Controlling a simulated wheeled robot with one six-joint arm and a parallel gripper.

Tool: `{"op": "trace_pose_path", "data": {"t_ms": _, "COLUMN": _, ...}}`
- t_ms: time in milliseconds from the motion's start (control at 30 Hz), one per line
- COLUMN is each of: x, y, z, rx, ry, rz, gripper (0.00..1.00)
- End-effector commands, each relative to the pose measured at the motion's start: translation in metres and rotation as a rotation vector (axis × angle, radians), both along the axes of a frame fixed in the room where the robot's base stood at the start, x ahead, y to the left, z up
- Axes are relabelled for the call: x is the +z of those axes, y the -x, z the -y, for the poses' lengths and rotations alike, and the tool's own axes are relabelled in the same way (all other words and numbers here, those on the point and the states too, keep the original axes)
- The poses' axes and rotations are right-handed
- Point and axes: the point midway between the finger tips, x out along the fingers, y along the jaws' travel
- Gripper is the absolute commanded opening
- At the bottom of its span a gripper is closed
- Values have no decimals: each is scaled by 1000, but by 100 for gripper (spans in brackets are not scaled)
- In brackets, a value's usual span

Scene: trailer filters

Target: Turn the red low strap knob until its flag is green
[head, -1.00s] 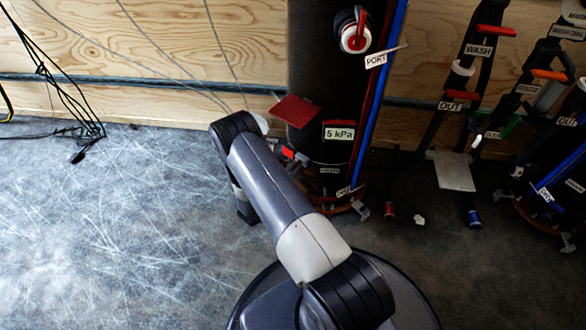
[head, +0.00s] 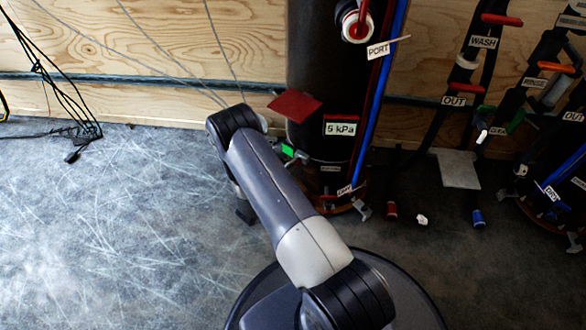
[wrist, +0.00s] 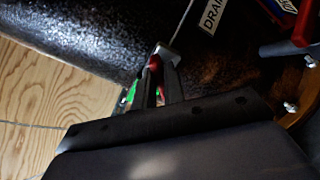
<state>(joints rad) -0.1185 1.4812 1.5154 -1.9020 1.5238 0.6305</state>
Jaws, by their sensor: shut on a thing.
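The low strap knob (wrist: 154,63) shows as a small red piece between my fingers in the wrist view, low beside the dark filter vessel. My gripper (wrist: 160,78) is shut on it. The flag by the strap is green in the head view (head: 288,151), just right of my arm. In the head view my own arm hides the knob and my gripper.
The dark vessel (head: 308,80) carries a red plate (head: 295,106) and a 5 kPa label (head: 340,128). Hoses and labelled valves (head: 484,42) stand to the right. Black cables (head: 75,110) hang at the left.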

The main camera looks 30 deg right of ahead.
Motion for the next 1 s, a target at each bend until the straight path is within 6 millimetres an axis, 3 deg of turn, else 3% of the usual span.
{"op": "trace_pose_path", "data": {"t_ms": 567, "x": -1, "y": 1, "z": 0, "rx": -1, "ry": -18, "rz": 32, "gripper": 0}}
{"op": "trace_pose_path", "data": {"t_ms": 600, "x": -1, "y": 1, "z": 0, "rx": -1, "ry": -18, "rz": 32, "gripper": 14}}
{"op": "trace_pose_path", "data": {"t_ms": 800, "x": 0, "y": 0, "z": 0, "rx": 0, "ry": -17, "rz": 33, "gripper": 30}}
{"op": "trace_pose_path", "data": {"t_ms": 1000, "x": 0, "y": 0, "z": 0, "rx": 1, "ry": -17, "rz": 33, "gripper": 33}}
